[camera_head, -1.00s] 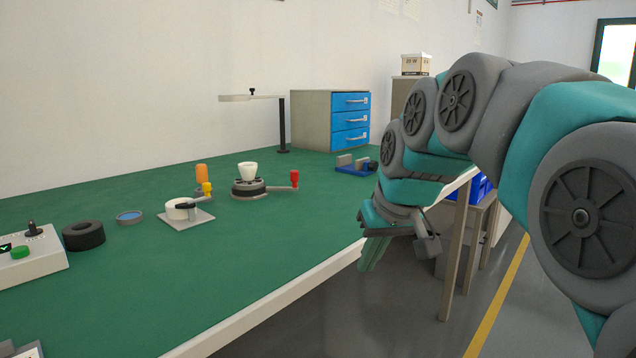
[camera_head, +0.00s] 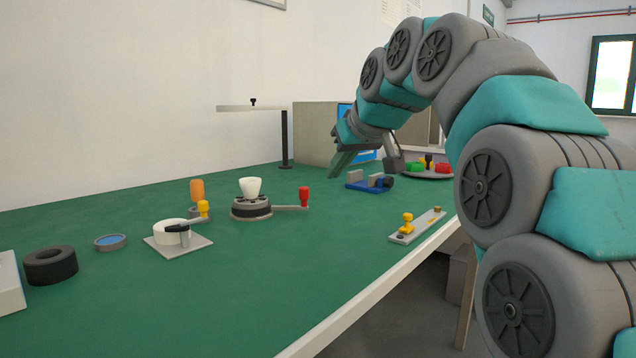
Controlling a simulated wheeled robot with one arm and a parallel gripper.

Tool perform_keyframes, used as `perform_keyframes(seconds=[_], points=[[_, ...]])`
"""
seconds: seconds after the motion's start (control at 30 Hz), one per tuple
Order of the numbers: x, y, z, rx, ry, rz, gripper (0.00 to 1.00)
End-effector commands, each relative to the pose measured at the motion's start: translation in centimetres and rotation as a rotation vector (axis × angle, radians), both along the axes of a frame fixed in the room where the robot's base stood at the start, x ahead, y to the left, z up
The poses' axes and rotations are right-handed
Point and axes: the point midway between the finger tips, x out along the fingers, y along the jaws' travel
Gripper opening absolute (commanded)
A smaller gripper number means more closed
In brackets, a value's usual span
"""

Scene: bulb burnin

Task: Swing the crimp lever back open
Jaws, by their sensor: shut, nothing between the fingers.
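A round dark base (camera_head: 251,207) with a white cup on top stands in the middle of the green bench. A lever with a red knob (camera_head: 304,196) sticks out from it to the right. I cannot tell for sure which is the crimp lever. My gripper (camera_head: 342,167) is shut and empty, raised above the far right of the bench, apart from both levers. Its fingers point down and left.
A flat plate with a yellow knob (camera_head: 407,222) lies near the right edge. A blue fixture (camera_head: 369,182) and a tray with coloured pieces (camera_head: 428,174) sit behind it. A black ring (camera_head: 50,264) and blue disc (camera_head: 110,242) lie left. The front middle is clear.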

Motion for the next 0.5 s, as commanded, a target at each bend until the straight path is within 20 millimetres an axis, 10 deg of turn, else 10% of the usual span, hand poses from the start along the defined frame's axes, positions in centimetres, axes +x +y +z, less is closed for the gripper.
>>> perform_keyframes(seconds=[0.5], points=[[4.7, 2.6, -5.2, -0.001, 0.005, -0.001, 0.00]])
